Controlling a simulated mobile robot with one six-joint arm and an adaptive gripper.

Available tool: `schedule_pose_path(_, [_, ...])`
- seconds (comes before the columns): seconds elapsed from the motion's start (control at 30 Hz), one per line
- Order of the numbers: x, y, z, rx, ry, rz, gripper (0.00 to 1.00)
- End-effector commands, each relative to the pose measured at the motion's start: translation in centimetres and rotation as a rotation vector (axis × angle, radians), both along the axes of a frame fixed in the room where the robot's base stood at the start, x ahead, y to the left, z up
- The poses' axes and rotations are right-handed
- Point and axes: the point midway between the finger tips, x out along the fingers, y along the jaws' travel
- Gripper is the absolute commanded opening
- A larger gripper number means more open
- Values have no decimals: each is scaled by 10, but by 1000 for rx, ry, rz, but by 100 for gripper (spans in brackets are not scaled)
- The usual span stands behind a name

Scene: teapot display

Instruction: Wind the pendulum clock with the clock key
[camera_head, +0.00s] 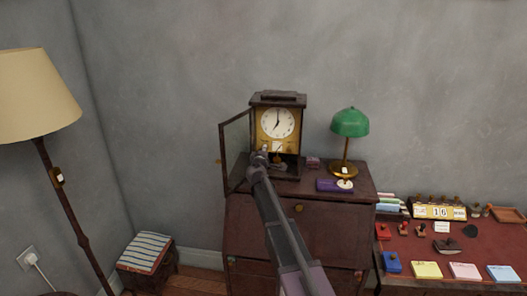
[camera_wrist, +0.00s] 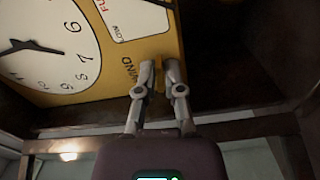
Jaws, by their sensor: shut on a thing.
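The pendulum clock (camera_head: 278,98) stands on top of the dark wooden bureau, with its glass door (camera_head: 235,150) swung open to the left. My gripper (camera_head: 262,157) is in front of the lower part of the clock. In the wrist view, the white dial (camera_wrist: 45,55) and yellow plate (camera_wrist: 110,72) are close and tilted. My gripper's fingertips (camera_wrist: 160,72) are at the plate beside its "WIND" label (camera_wrist: 130,75). I cannot tell whether the key sits in the winding hole.
A green-shaded lamp (camera_head: 350,123) and a purple box (camera_head: 328,185) are on the bureau (camera_head: 245,215), right of the clock. A floor lamp (camera_head: 38,95) stands at left. A red-topped desk (camera_head: 470,250) with small items is at right.

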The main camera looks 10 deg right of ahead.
Motion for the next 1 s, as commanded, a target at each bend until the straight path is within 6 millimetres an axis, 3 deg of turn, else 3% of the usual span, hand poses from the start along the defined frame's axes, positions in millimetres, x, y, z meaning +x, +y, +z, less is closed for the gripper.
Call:
schedule_pose_path(0.43, [1, 0, 0, 282, -91, 0, 0])
schedule_pose_path(1.0, [1, -1, 0, 328, -107, 0, 0])
